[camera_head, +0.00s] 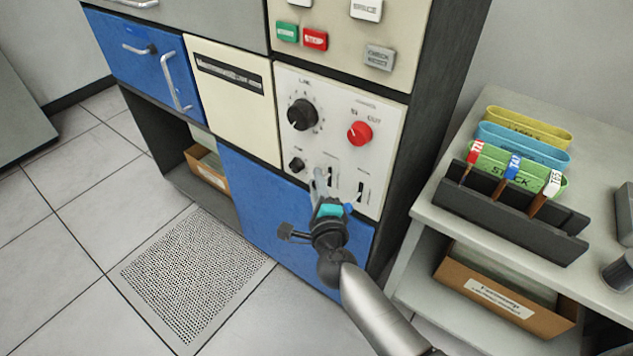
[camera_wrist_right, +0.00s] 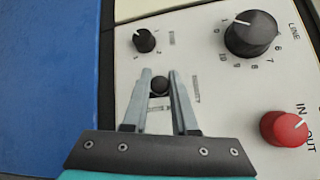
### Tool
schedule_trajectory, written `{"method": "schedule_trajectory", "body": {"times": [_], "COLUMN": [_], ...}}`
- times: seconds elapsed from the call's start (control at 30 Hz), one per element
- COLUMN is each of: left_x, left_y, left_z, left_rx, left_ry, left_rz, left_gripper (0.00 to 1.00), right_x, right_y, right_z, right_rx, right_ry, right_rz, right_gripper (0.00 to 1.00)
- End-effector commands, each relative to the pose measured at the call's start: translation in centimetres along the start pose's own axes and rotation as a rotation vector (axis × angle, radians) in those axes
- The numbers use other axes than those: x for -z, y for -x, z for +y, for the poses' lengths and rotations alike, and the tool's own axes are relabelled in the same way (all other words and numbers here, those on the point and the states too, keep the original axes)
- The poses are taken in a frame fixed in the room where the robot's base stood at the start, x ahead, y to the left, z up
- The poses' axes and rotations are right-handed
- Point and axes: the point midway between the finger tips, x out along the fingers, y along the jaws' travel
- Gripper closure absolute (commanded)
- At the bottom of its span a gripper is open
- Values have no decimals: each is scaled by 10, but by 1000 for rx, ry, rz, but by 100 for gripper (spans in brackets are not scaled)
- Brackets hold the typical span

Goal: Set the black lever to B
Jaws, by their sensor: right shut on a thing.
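The black lever, with a round knob (camera_wrist_right: 159,85), stands between the fingers of my right gripper (camera_wrist_right: 160,78) in the wrist view. The fingers close on the knob from both sides. Its slot and markings are mostly hidden by the fingers, so I cannot read a letter at its position. In the head view, my right gripper (camera_head: 318,183) reaches up to the lower left of the white control panel (camera_head: 338,112). The lever there is largely hidden behind the fingers. My left gripper is not in view.
A small black knob (camera_wrist_right: 144,40), a large black dial (camera_wrist_right: 250,33) and a red knob (camera_wrist_right: 284,128) surround the lever. Another dark lever slot (camera_head: 361,190) lies to its right. A side table with a black card rack (camera_head: 505,212) stands at right. Floor at left is clear.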

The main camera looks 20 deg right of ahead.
Motion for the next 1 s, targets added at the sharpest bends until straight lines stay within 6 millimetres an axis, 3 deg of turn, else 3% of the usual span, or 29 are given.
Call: {"method": "schedule_trajectory", "body": {"times": [0.07, 0.1, 0.37, 0.73, 1.0], "left_x": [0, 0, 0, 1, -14], "left_y": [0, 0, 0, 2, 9], "left_z": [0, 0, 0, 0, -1], "left_rx": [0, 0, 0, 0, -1], "left_ry": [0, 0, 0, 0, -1], "left_rz": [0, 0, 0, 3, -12], "left_gripper": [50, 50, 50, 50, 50], "right_x": [0, 0, 0, 0, 0], "right_y": [0, 0, 0, 7, 48], "right_z": [1, 1, 1, 1, 0], "right_rx": [-1, -2, -1, -2, -5], "right_ry": [-1, -1, -1, -1, -1], "right_rz": [2, 2, 1, 0, 1], "right_gripper": [100, 72, 44, 44, 44]}}
